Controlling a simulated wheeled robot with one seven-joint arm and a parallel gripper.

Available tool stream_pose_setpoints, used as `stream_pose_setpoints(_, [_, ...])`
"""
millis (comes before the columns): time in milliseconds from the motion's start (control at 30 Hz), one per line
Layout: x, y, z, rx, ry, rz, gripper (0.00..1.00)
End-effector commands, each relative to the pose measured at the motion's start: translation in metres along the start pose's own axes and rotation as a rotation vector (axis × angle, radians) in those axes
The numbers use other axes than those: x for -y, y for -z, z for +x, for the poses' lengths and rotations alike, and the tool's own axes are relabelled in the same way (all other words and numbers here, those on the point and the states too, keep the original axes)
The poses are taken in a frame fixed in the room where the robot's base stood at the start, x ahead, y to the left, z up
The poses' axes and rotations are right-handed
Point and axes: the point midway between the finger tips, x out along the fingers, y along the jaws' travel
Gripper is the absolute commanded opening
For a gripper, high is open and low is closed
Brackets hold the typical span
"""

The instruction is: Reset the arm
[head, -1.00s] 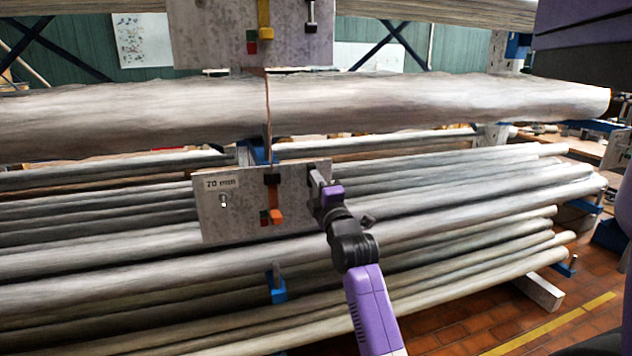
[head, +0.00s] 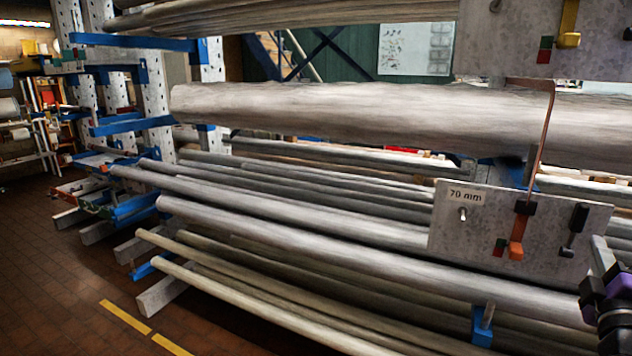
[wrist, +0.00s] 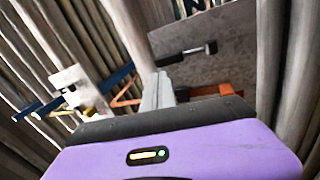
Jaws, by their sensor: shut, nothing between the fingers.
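My gripper (head: 601,256) is at the right edge of the head view, partly cut off, beside the right end of a grey plate (head: 465,235) marked "70 mm". In the wrist view my gripper (wrist: 158,82) has its pale fingers together with nothing between them. The plate carries a silver peg (head: 462,214), an orange-handled lever (head: 517,235) and a black-handled lever (head: 573,230). The plate (wrist: 230,35) and its black lever (wrist: 200,49) also show in the wrist view, beyond the fingers. I cannot tell whether the fingers touch anything.
A large log (head: 340,118) and several long poles (head: 300,235) lie across a rack with blue arms (head: 130,125). A second plate (head: 500,35) with a yellow handle (head: 569,25) hangs above. A copper-coloured strip (head: 545,130) runs between the plates. The brick floor (head: 50,270) at left is open.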

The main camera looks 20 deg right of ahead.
Motion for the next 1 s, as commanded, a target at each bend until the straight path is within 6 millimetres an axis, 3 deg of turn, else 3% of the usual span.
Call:
stream_pose_setpoints(167, [-0.025, 0.000, -0.009, -0.008, -0.091, 0.247, 0.00])
stream_pose_setpoints(367, [-0.005, 0.027, -0.054, -0.062, -0.093, 0.573, 0.00])
stream_pose_setpoints(567, [0.032, 0.074, -0.124, -0.137, -0.001, 0.894, 0.00])
stream_pose_setpoints(700, [0.056, 0.106, -0.183, -0.179, 0.109, 1.094, 0.00])
stream_pose_setpoints(1000, [0.086, 0.149, -0.314, -0.220, 0.411, 1.390, 0.00])
